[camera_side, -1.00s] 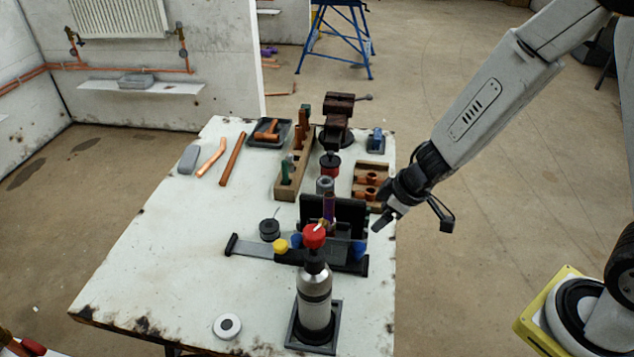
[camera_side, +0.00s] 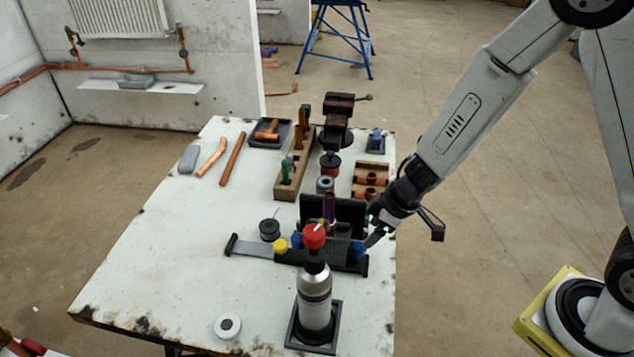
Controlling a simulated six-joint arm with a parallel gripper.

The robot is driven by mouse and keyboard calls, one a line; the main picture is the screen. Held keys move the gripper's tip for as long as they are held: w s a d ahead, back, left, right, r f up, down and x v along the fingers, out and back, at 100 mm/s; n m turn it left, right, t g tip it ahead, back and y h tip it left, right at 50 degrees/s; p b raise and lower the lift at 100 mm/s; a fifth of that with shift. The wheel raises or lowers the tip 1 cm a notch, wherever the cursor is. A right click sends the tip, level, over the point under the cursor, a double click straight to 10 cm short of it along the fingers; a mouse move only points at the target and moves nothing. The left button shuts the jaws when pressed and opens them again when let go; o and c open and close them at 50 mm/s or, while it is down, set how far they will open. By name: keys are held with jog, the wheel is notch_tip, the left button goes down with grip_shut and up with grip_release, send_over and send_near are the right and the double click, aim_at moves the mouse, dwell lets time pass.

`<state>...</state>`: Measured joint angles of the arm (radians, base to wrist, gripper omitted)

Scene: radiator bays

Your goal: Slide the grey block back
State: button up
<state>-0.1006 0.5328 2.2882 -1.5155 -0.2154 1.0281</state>
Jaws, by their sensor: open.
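A small grey block (camera_side: 188,159) lies flat at the left edge of the table, beside the copper pipes. A similar grey piece (camera_side: 136,81) rests on the wall shelf; I cannot tell which one the task names. A black fixture (camera_side: 320,257) with a grey flat bar (camera_side: 252,248), blue parts and a yellow knob (camera_side: 281,246) stands mid-table. My gripper (camera_side: 373,237) is open, pointing down-left at the fixture's right end, close to a blue part (camera_side: 358,249). I cannot tell whether it touches. The torch bottle hides part of the fixture's front.
A gas torch bottle (camera_side: 315,298) with a red knob stands in front of the fixture. A vice (camera_side: 338,118), a wooden tool rack (camera_side: 293,168) and a wooden fitting holder (camera_side: 370,177) stand behind. The table's (camera_side: 170,265) left front is mostly clear.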

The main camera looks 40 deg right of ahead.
aim_at(359, 246)
jog(key=shift+x, duration=3.35)
jog(key=shift+c, duration=0.3)
grip_shut()
